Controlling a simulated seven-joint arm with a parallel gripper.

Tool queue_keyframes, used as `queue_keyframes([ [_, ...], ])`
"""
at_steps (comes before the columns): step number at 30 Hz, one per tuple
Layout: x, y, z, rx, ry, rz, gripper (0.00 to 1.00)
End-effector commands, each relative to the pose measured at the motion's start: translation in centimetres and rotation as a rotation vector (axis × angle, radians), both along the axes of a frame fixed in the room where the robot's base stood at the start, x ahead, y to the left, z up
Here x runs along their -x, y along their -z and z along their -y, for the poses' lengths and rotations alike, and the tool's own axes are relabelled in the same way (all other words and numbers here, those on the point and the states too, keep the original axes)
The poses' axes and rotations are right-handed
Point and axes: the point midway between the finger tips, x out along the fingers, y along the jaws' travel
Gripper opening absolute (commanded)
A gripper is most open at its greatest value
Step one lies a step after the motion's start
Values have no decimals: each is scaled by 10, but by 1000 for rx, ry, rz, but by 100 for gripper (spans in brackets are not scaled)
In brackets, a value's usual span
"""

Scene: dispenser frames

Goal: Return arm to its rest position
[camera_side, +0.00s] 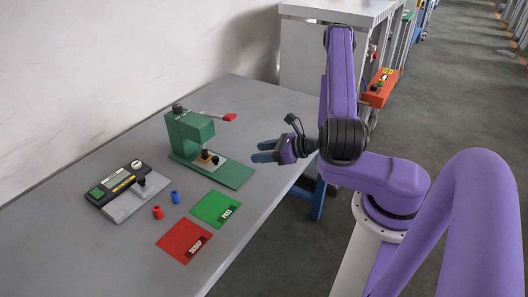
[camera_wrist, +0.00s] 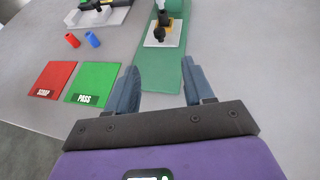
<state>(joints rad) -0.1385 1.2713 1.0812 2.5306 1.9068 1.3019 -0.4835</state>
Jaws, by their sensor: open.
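My gripper (camera_side: 262,151) is held above the right edge of the grey table, to the right of the green press. In the wrist view its two blue-grey fingers (camera_wrist: 163,88) are spread apart with nothing between them. The gripper is open and empty. My purple arm rises beside the table and bends at a dark joint behind the gripper.
On the table (camera_side: 90,190) stand a green press (camera_side: 190,135) with a red-tipped lever and a gauge (camera_side: 122,185). A grey cabinet (camera_side: 300,50) stands behind.

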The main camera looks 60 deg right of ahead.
Motion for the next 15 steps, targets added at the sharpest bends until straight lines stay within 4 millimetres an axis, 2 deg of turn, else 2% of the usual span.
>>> queue_keyframes([
  [11,2,-1,0,1,-4,0,52],
  [15,-4,-8,-8,12,-72,16,52],
])
